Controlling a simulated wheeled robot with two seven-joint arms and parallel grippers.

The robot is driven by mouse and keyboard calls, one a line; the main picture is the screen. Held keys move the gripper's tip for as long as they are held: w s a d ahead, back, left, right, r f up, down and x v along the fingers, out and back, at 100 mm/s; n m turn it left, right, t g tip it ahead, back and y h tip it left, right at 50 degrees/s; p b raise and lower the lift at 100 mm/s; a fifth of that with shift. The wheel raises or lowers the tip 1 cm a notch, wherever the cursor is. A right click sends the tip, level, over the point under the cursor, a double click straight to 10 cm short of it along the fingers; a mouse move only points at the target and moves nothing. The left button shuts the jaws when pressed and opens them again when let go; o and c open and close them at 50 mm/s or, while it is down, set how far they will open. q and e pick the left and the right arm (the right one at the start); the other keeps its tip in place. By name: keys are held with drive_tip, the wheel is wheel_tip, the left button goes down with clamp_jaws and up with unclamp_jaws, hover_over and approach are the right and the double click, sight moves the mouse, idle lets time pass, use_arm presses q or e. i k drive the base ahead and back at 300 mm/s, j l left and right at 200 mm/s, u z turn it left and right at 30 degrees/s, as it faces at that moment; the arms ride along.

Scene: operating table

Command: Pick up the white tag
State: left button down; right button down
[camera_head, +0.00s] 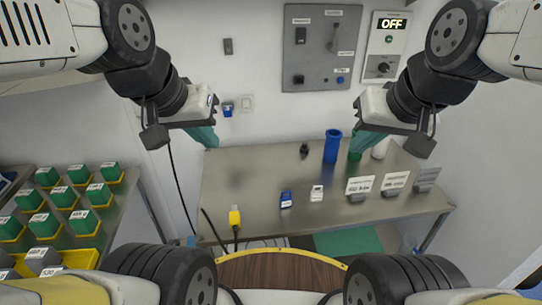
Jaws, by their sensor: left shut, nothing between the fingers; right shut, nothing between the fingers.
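The white tag (317,193) stands on the metal table, near its middle. It is small and boxy, just right of a similar blue tag (286,199). My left gripper (205,137) is shut and empty, with teal fingers, in front of the wall above the table's far left corner. My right gripper (367,142) is shut and empty, above the back right of the table. Its fingers overlap a green cylinder in the picture. Both grippers are well apart from the white tag, and nothing hides it.
The metal table (245,180) has free room at left. A blue cylinder (332,146), a dark small object (304,149) and a white cylinder (380,148) stand at the back. Label stands (359,187) are at right. A yellow connector (235,218) is at front left. Green boxes (62,197) fill a left shelf.

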sight(316, 195)
drive_tip(key=j+z, duration=0.1)
drive_tip(key=z, duration=0.35)
drive_tip(key=k+z, duration=0.1)
drive_tip(key=z, duration=0.35)
drive_tip(key=k+j+z, duration=0.1)
drive_tip(key=z, duration=0.35)
drive_tip(key=k+z, duration=0.1)
drive_tip(key=z, duration=0.35)
drive_tip(key=k, duration=0.4)
drive_tip(key=z, duration=0.05)
